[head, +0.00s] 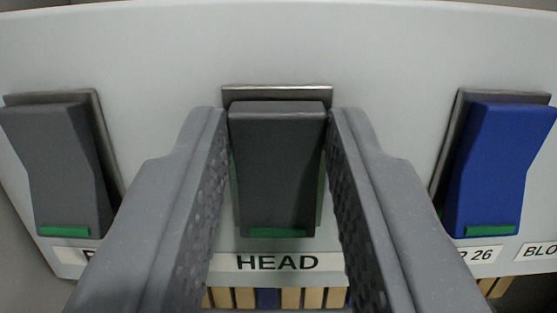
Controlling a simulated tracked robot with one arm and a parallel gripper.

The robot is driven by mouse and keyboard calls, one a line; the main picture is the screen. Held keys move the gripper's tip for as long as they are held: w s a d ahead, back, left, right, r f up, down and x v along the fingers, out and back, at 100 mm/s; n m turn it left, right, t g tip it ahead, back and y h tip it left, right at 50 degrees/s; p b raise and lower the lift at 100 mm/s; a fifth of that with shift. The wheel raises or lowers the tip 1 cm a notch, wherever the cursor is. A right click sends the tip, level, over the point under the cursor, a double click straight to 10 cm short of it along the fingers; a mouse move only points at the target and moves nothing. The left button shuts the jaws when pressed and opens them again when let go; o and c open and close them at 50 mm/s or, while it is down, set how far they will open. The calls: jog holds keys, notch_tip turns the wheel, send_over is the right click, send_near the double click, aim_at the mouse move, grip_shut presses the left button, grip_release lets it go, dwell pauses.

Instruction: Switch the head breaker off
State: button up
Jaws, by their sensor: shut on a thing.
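The head breaker (277,165) is a dark grey lever in the middle of the pale panel, above a white label (277,262) reading HEAD. A green strip (278,233) shows at its lower end, and a metal frame (277,92) shows behind its top. My gripper (277,120) has one finger on each side of the lever, and it is shut on the lever near its upper part. The textured inner pads face the lever's sides. The fingers hide parts of the panel on both sides.
A grey breaker (60,165) stands to the left and a blue breaker (500,165) to the right, each with a green strip at its lower end. Their labels are partly hidden or cut off. Tan and blue strips (290,298) show below the panel. The panel above the levers (277,45) is clear.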

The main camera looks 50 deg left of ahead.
jog(key=shift+o, duration=0.2)
jog(key=shift+f+t+y, duration=0.15)
jog(key=shift+t+y, duration=0.15)
jog(key=shift+y, duration=0.1)
jog(key=shift+c, duration=0.2)
jog(key=o, duration=1)
jog(key=shift+s+d, duration=0.1)
jog(key=shift+d, duration=0.05)
jog(key=v, duration=1.3)
jog(key=shift+s+d+f, duration=0.2)
